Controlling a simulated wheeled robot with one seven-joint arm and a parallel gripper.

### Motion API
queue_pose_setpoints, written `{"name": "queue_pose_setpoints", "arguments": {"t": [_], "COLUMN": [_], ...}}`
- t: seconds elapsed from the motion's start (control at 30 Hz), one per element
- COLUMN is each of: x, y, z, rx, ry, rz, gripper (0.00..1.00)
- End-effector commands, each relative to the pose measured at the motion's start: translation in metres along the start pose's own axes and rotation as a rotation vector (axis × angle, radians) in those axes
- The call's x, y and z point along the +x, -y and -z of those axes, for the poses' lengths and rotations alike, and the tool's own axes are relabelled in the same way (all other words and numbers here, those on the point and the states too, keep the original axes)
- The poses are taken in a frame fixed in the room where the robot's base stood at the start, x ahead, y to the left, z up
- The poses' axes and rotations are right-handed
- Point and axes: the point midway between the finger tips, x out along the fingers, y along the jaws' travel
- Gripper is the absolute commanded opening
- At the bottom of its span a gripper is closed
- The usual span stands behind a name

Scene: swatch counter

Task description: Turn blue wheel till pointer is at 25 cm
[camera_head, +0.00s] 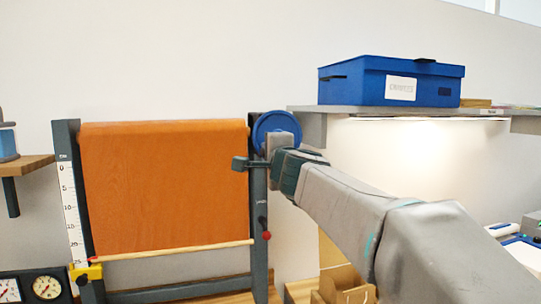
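The blue wheel (276,124) is at the top right of a dark upright frame; my gripper (280,145) is in front of its lower part and hides it. I cannot see whether the fingers hold the wheel or its handle. An orange cloth (165,190) hangs from the frame's top roller, with a pale bar (175,250) along its lower edge. A white scale (70,205) runs down the left post. A yellow piece with a red tip (87,271), apparently the pointer, is near the scale's lower end, below the mark that looks like 25. Its exact reading is too small to tell.
A red knob (267,236) is on the right post. A shelf (310,125) with a blue box (390,82) is above my arm. Dials (47,286) stand at lower left, a cardboard box (345,284) at lower middle. A wooden shelf (25,166) juts in at left.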

Motion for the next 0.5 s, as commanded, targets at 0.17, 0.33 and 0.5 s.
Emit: {"name": "queue_pose_setpoints", "arguments": {"t": [0.17,0.33,0.5], "x": [0.0004,0.0004,0.0004], "y": [-0.0024,-0.0018,0.0018], "z": [-0.0054,-0.0059,-0.0085], "rx": [0.000,0.000,0.001], "ry": [0.012,0.012,0.013], "rz": [-0.003,-0.003,-0.002], "gripper": [0.07,0.07,0.07]}}
